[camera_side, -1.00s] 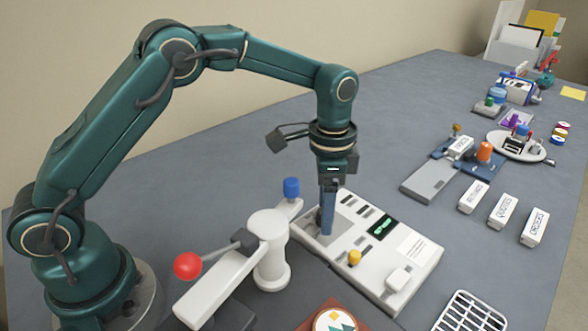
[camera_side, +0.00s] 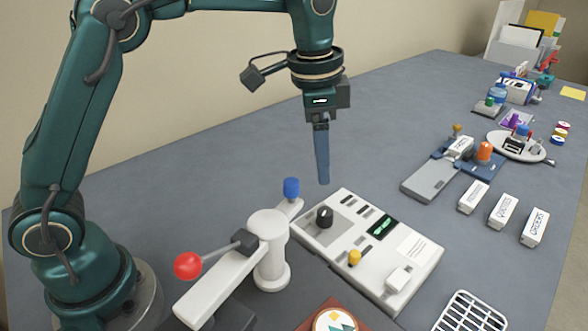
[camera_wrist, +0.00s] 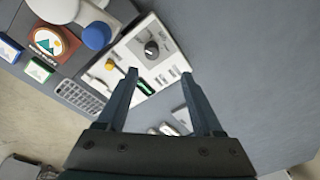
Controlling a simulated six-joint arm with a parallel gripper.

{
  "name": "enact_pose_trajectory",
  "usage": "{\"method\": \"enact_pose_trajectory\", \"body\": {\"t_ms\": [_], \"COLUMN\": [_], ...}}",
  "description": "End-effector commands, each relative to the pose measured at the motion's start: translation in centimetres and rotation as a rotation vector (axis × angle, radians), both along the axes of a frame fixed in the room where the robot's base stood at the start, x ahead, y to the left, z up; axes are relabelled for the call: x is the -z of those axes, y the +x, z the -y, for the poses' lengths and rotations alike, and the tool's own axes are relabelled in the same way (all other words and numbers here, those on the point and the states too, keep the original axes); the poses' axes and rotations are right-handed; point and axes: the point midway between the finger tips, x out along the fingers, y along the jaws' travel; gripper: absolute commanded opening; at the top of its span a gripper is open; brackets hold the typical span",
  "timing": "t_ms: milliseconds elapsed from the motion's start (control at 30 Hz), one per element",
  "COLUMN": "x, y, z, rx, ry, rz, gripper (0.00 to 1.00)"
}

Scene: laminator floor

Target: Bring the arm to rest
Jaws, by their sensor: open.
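My gripper (camera_side: 323,182) hangs pointing down in the side view, above the back edge of the white control panel (camera_side: 337,263) and clear of it. In the wrist view my gripper (camera_wrist: 161,72) shows two blue fingers spread apart with nothing between them. The panel carries a black knob (camera_side: 324,216), a small green display (camera_side: 382,227), a yellow-topped lever (camera_side: 354,258) and a white switch (camera_side: 398,279). The black knob also shows in the wrist view (camera_wrist: 152,47), beyond the fingertips.
A white press with a red-ball lever (camera_side: 188,265) and a blue knob (camera_side: 291,187) stands left of the panel. A white rack (camera_side: 470,313) is in front. The table behind the panel is clear.

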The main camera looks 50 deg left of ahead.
Motion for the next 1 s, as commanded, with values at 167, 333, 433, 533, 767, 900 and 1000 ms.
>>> {"method": "enact_pose_trajectory", "body": {"t_ms": [167,333,433,533,767,900,1000], "x": [-4.3,-6.4,-6.9,-6.8,-4.4,-2.0,-0.5], "y": [-3.0,-6.5,-8.8,-11.0,-15.9,-17.8,-18.5], "z": [-1.7,-3.1,-3.7,-4.3,-5.2,-5.4,-5.4], "rx": [-0.079,-0.179,-0.246,-0.318,-0.499,-0.599,-0.651], "ry": [-0.021,-0.046,-0.064,-0.084,-0.142,-0.173,-0.184], "rz": [0.102,0.182,0.227,0.271,0.348,0.356,0.336], "gripper": [0.68,0.68,0.68,0.68,0.68,0.68,0.68]}}
